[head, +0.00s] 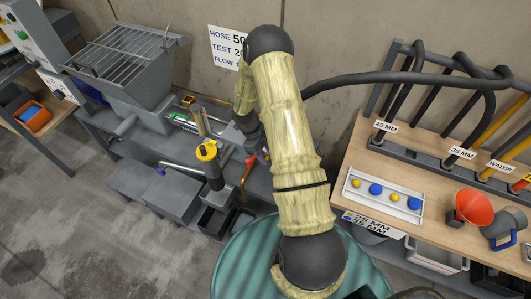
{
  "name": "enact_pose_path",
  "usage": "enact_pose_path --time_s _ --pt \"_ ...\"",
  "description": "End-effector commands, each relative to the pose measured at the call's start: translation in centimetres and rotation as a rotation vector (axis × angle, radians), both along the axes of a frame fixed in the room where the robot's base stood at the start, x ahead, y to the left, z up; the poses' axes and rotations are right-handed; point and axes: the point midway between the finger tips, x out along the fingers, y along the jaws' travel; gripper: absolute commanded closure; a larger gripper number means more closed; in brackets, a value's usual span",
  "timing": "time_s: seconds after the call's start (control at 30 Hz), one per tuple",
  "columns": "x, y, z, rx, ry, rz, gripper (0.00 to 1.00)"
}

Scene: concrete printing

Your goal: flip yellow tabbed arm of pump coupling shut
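My gripper (250,133) is a dark shape at the end of my wrist, up and right of the coupling, apart from the yellow top. My forearm partly covers it, and its fingers are too small to read.
A grey hopper with a grate (125,50) stands behind left. Dark open bins (212,222) sit below the coupling. A teal drum top (235,262) is under my arm. The right-hand wooden bench holds a white tray (356,205), an orange funnel (474,207) and racked hoses (490,110).

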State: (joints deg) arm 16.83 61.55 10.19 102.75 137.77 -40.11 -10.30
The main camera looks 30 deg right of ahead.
Motion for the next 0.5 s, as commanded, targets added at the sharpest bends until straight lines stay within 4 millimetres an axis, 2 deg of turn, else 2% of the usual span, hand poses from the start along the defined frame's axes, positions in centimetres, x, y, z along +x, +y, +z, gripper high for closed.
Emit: enact_pose_path --time_s 0.03,0.23,0.5 --pt "0.02 0.02 0.01 0.0 0.0 0.0 0.6" --pt "0.02 0.02 0.03 0.0 0.0 0.0 0.99" --pt "-0.05 0.0 -0.02 -0.015 0.023 0.002 1.0"
